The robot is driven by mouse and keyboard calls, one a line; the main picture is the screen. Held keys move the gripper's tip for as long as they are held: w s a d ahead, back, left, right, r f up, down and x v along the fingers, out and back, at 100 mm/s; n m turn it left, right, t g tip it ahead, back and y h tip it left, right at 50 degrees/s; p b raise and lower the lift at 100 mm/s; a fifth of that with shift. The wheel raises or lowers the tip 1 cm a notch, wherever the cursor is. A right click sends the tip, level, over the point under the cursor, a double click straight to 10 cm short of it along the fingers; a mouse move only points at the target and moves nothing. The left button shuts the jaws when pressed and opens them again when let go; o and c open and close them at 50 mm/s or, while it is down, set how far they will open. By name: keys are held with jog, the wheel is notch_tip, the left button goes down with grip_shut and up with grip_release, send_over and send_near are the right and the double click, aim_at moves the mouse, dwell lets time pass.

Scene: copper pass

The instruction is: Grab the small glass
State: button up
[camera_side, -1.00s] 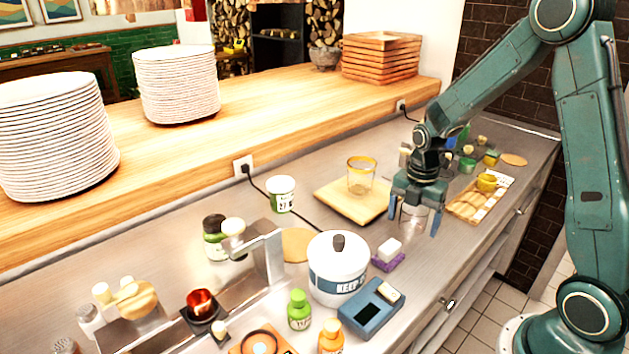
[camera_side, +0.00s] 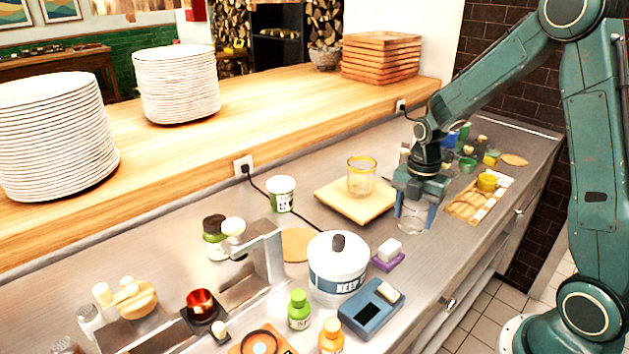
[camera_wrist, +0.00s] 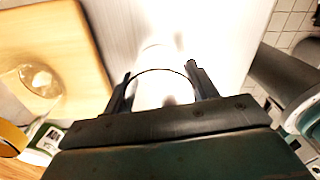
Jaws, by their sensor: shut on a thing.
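A small clear glass (camera_side: 412,221) stands on the steel counter right of the wooden board. My gripper (camera_side: 415,210) points down over it, with one finger on each side, and is shut on it. In the wrist view the glass's dark round rim (camera_wrist: 162,72) shows between the two fingers of my gripper (camera_wrist: 158,80); the glass body is washed out by glare. A larger glass with a yellow rim (camera_side: 361,177) stands on the wooden board (camera_side: 340,203), left of my gripper.
A tray of bread-like pieces (camera_side: 465,208) lies close to the right of my gripper.

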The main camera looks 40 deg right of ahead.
notch_tip(320, 180, up, 19)
jog(key=shift+f, duration=0.15)
dwell(0.4)
jog(key=shift+w, duration=0.1)
dwell(0.4)
